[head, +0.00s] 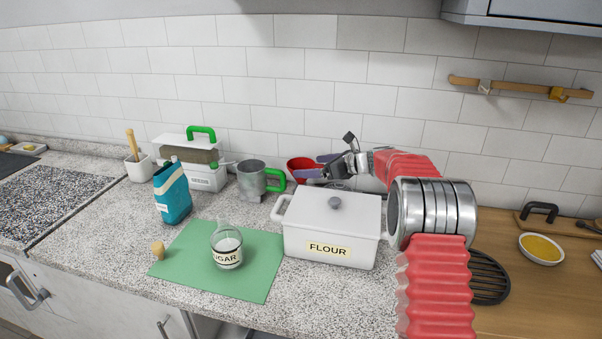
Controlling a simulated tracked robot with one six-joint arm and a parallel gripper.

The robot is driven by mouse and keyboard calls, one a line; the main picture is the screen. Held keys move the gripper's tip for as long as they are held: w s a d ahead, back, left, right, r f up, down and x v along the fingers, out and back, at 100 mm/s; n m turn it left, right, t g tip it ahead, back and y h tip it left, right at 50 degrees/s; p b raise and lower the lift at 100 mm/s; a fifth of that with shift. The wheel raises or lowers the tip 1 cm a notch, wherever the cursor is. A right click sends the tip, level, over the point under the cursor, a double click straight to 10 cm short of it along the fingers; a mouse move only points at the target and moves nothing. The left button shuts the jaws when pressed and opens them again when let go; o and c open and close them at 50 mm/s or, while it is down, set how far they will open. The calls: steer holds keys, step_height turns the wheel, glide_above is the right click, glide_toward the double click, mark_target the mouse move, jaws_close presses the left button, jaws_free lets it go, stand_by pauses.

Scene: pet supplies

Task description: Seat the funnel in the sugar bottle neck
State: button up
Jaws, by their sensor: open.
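The sugar bottle (227,249) is clear glass with a SUGAR label and white contents. It stands upright on a green mat (193,246), and its neck looks uncovered. A red item (300,164), which looks like the funnel, shows partly behind the flour box; its lower part is hidden. My gripper (318,171) is open beside the red item, on its right, above and behind the flour box. I cannot tell whether the fingers touch it. Nothing is clearly held.
The white FLOUR box (330,228) with a grey-knobbed lid stands between my arm and the mat. A cork (158,249) stands on the mat's left edge. A teal carton (173,194), a grey green-handled jug (251,181) and a SEEDS box (206,177) stand behind. The counter front is clear.

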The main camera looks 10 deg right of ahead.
mark_target(294, 167)
steer(key=shift+x, duration=1.85)
steer(key=shift+c, duration=0.4)
steer(key=c, duration=1)
steer(key=shift+c, duration=0.2)
step_height(294, 167, up, 18)
steer(key=shift+s, duration=0.1)
